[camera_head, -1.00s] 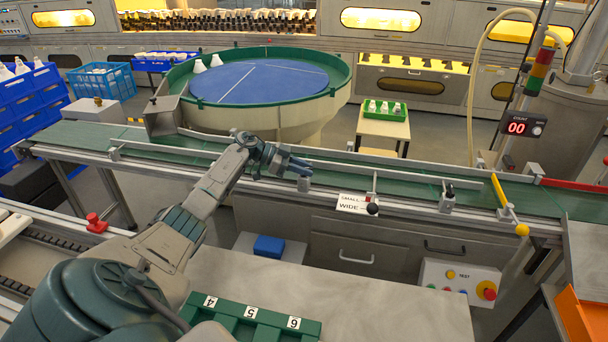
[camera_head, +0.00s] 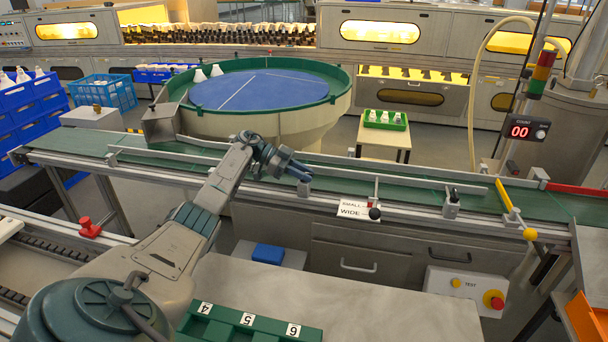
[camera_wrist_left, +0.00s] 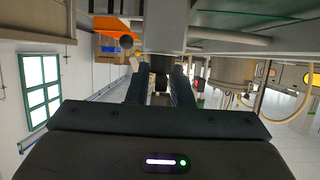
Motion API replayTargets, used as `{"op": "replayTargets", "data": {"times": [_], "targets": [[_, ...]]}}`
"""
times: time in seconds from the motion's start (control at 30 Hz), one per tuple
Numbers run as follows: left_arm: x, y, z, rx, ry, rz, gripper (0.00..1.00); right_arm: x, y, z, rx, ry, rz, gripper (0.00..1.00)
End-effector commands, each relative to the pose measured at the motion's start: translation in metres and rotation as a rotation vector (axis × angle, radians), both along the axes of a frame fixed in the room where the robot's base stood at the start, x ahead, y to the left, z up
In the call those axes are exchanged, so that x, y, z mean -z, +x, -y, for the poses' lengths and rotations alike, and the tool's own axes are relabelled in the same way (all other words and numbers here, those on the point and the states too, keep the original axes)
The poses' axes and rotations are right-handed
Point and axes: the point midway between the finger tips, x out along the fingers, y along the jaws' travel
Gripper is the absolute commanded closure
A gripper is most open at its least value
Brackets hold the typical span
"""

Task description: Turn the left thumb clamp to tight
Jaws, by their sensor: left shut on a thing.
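My left gripper (camera_head: 300,172) reaches in from the left and sits at the front rail of the green conveyor. In the left wrist view its two dark fingers (camera_wrist_left: 160,88) close on a small dark piece (camera_wrist_left: 160,68) under a grey bracket. I take this piece to be the left thumb clamp; in the head view the gripper hides it, with only its bracket (camera_head: 304,188) showing below. A similar clamp with a black knob (camera_head: 454,193) stands farther right on the rail. My right gripper is in neither view.
A SMALL/WIDE plate (camera_head: 353,209) with a black-knobbed lever (camera_head: 375,212) is just right of the gripper. A yellow bar (camera_head: 516,208) crosses the belt farther right. A green numbered tray (camera_head: 250,320) lies on the grey bench (camera_head: 370,300) in front.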

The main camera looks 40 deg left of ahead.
Motion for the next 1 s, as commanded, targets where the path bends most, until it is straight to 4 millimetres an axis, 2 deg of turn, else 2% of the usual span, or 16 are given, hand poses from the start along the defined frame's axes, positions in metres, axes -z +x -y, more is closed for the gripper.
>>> {"op": "replayTargets", "data": {"times": [0.17, 0.2, 0.23, 0.5, 0.63, 0.73, 0.83, 1.0], "targets": [[0.001, 0.000, 0.000, 0.001, 0.000, -0.002, 1.00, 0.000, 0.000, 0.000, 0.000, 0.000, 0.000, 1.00], [0.001, 0.000, 0.000, 0.001, 0.000, -0.002, 0.76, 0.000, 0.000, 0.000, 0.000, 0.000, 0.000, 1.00], [0.001, 0.000, 0.000, 0.001, 0.000, -0.002, 0.70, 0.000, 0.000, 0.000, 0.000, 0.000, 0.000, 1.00], [0.000, 0.000, 0.000, 0.000, 0.001, 0.000, 0.69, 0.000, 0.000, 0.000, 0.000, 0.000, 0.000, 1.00], [-0.003, -0.003, -0.007, -0.002, 0.001, 0.000, 0.69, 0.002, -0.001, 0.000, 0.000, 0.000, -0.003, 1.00], [-0.008, -0.010, -0.021, -0.003, 0.002, 0.000, 0.69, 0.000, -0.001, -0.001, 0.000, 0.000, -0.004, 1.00], [-0.016, -0.019, -0.038, -0.004, 0.003, 0.000, 0.69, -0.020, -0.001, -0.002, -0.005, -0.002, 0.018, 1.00], [-0.028, -0.034, -0.065, -0.003, 0.000, 0.000, 0.69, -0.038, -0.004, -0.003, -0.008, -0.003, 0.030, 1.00]]}}
